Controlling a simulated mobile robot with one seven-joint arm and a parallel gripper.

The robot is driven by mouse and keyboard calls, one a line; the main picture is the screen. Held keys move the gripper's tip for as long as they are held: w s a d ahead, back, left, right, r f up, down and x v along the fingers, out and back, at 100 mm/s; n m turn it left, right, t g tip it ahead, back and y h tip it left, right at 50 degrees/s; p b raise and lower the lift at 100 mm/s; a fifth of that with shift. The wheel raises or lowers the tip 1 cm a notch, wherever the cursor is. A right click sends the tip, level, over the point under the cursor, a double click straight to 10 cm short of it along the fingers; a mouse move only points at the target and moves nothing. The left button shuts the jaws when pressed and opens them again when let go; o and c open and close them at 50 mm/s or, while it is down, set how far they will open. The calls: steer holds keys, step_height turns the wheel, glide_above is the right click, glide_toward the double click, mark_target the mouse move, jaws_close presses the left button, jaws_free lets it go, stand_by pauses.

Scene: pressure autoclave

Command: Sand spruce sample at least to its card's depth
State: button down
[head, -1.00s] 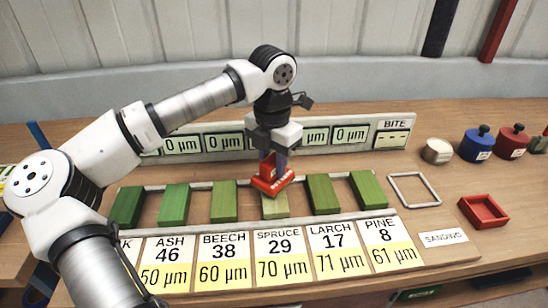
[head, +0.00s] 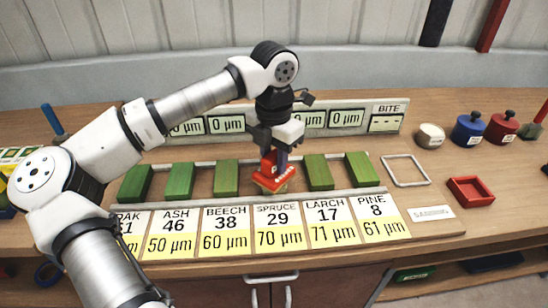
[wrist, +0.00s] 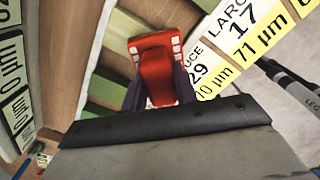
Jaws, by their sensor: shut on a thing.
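My gripper (head: 276,158) is shut on a red sanding block (head: 270,178), upright over the spruce place in the sample row. The block covers most of the spruce sample; only a pale tan edge (head: 287,187) shows under it. I cannot tell whether they touch. The spruce card (head: 278,227) in front reads 29 and 70 µm. In the wrist view, the red block (wrist: 156,72) sits between my dark fingers. The spruce display behind is hidden by my gripper; the visible displays (head: 227,124) read 0 µm.
Green samples stand on both sides, including beech (head: 226,178) and larch (head: 318,172). The BITE display (head: 387,122) shows dashes. To the right lie an empty grey frame (head: 405,184), a red tray (head: 470,190) and blue (head: 468,131) and red (head: 503,129) knobbed pots.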

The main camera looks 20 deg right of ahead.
step_height(320, 180, up, 2)
steer(key=shift+w+p, duration=0.15)
steer(key=shift+p, duration=0.15)
steer(key=shift+r+p, duration=1.4)
steer(key=shift+r, duration=1.15)
steer(key=shift+d, duration=0.1)
